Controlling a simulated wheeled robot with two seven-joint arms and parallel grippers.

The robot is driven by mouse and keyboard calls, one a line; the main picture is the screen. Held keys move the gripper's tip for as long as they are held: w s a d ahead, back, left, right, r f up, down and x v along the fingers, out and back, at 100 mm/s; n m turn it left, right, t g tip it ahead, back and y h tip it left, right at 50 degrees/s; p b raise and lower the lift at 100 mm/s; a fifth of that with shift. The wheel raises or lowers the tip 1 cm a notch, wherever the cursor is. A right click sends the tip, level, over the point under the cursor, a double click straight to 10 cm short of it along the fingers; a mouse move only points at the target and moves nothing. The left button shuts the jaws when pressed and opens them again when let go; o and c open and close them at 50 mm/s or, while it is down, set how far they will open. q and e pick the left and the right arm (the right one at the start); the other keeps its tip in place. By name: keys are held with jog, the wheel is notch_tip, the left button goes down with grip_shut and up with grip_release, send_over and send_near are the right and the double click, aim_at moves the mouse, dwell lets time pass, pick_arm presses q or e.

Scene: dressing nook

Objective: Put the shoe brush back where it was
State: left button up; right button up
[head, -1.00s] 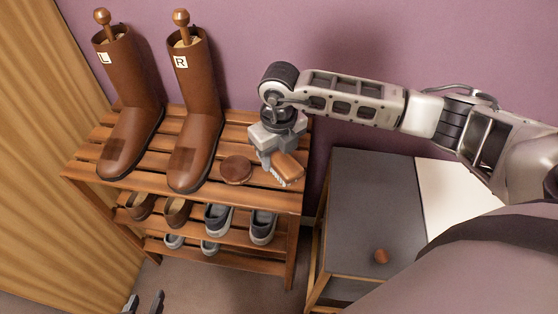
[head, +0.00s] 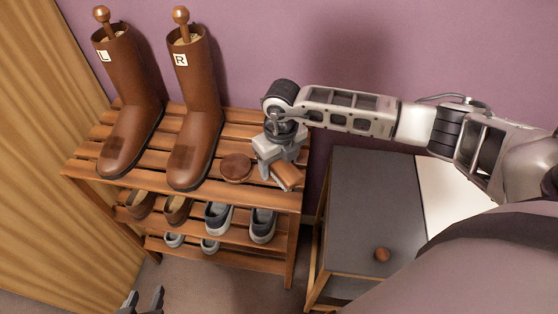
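The shoe brush (head: 287,175), with a brown wooden back, is at the right end of the rack's top shelf. My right gripper (head: 277,172) is above the brush and appears shut on it; its fingers partly cover the brush. The brush is at or just above the slats; contact underneath is hidden. A round brown tin (head: 236,168) is just left of the brush, apart from it. My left gripper (head: 144,299) shows at the bottom edge, fingers apart and empty, away from the rack.
The wooden shoe rack (head: 262,197) carries a tall brown left boot (head: 131,100) and right boot (head: 195,110) on top, several smaller shoes below. The purple wall is close behind.

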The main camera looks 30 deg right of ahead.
aim_at(280, 162)
jog(key=shift+r, duration=0.1)
jog(key=shift+r, duration=0.25)
pick_arm(q)
jog(key=shift+a+f, duration=0.1)
pick_arm(e)
notch_tip(280, 162, up, 12)
jog(key=shift+s+f, duration=0.2)
jog(key=shift+s, duration=0.1)
pick_arm(q)
jog(key=shift+s+f, duration=0.1)
jog(key=shift+s, duration=0.05)
